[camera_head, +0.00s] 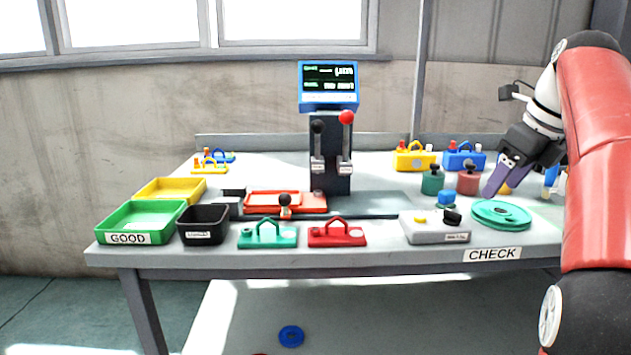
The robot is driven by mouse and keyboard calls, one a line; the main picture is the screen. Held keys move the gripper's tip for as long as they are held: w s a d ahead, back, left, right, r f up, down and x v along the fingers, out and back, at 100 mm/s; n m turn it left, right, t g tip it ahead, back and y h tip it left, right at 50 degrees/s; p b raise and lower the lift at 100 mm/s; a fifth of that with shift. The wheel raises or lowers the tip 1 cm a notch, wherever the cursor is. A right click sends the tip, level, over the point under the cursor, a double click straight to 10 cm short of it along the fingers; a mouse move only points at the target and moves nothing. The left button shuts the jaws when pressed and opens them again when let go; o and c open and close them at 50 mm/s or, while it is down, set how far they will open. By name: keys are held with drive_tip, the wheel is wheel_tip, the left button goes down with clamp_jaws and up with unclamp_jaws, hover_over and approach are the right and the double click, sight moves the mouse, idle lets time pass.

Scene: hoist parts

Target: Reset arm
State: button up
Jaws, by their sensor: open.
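My gripper (498,178) hangs at the right of the table in the head view, fingers pointing down and to the left. It looks empty. Its fingers are above and behind the green round plate (500,214) near the CHECK label. My red arm reaches in from the right edge and hides the table's right end. Whether the fingertips touch anything behind them, such as the dark red pot (468,180), I cannot tell; they look apart.
A two-lever station with a screen (328,86) stands mid-table. Green GOOD (140,222), yellow (171,190) and black (203,224) bins stand left. A grey box (434,228) and teal (267,234) and red (337,235) handled parts line the front. A blue ring (291,336) lies on the floor.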

drive_tip(key=s+a+f+n+t+h, duration=0.1)
drive_tip(key=s+a+f+n, duration=1.3)
drive_tip(key=n, duration=0.7)
drive_tip(key=shift+s+a+f+n, duration=0.15)
drive_tip(key=shift+s+f+n, duration=0.15)
drive_tip(key=shift+s+f, duration=0.6)
drive_tip(key=s+f+n, duration=0.2)
drive_tip(key=f, duration=0.1)
drive_tip(key=s+a+f+n, duration=0.1)
drive_tip(key=s+f+n, duration=0.1)
drive_tip(key=f+n, duration=0.1)
drive_tip(key=s+a+f+n, duration=0.1)
drive_tip(key=s+f+n, duration=0.1)
drive_tip(key=f+n, duration=0.1)
drive_tip(key=shift+s+h, duration=0.1)
drive_tip(key=shift+h, duration=0.3)
